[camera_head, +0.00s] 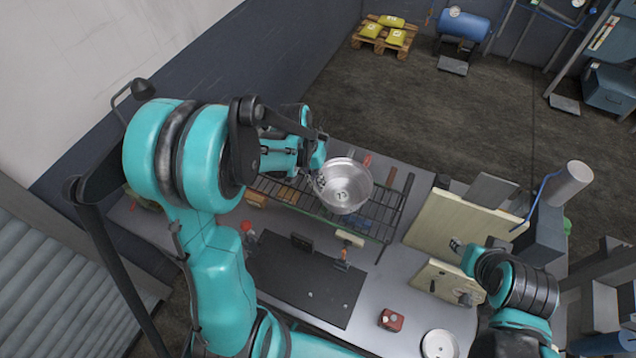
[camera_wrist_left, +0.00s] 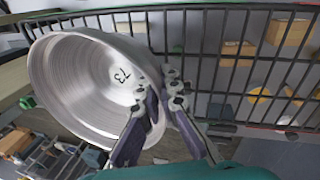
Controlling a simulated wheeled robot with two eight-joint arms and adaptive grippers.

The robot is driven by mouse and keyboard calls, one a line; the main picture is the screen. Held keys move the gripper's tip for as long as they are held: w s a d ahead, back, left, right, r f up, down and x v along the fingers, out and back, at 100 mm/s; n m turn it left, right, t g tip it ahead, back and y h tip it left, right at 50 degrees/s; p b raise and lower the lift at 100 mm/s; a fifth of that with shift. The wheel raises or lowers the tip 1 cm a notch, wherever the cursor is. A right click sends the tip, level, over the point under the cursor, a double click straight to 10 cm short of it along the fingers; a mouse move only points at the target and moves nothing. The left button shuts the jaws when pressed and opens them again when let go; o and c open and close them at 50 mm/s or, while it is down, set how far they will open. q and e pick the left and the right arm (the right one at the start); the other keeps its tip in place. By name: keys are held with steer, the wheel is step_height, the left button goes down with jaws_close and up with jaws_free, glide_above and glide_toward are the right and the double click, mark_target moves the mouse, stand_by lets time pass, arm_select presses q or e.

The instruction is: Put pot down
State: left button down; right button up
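A round metal pot (camera_head: 345,186) is at the dark wire rack (camera_head: 378,214) on the table, with its open side toward the head camera. The pot (camera_wrist_left: 85,80) fills the left of the left wrist view, tilted, with "73" marked on its inside bottom. My left gripper (camera_head: 318,183) is at the pot's left side. In the left wrist view its fingers (camera_wrist_left: 160,100) are closed together on the pot's rim. I cannot tell whether the pot touches the rack (camera_wrist_left: 235,60). My right gripper (camera_head: 462,250) is beside the upright boards; its fingers are too small to judge.
A dark flat mat (camera_head: 305,283) lies in front of the rack. A red box (camera_head: 391,320) and a round white dish (camera_head: 439,344) are at the table front. Wooden boards (camera_head: 462,226) stand on the right. A grey cylinder (camera_head: 571,181) rises behind them.

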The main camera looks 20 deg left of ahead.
arm_select(q)
steer(key=c, duration=2.2)
jaws_free()
steer(key=shift+f, duration=0.25)
steer(key=o, duration=0.5)
steer(key=shift+r, duration=0.2)
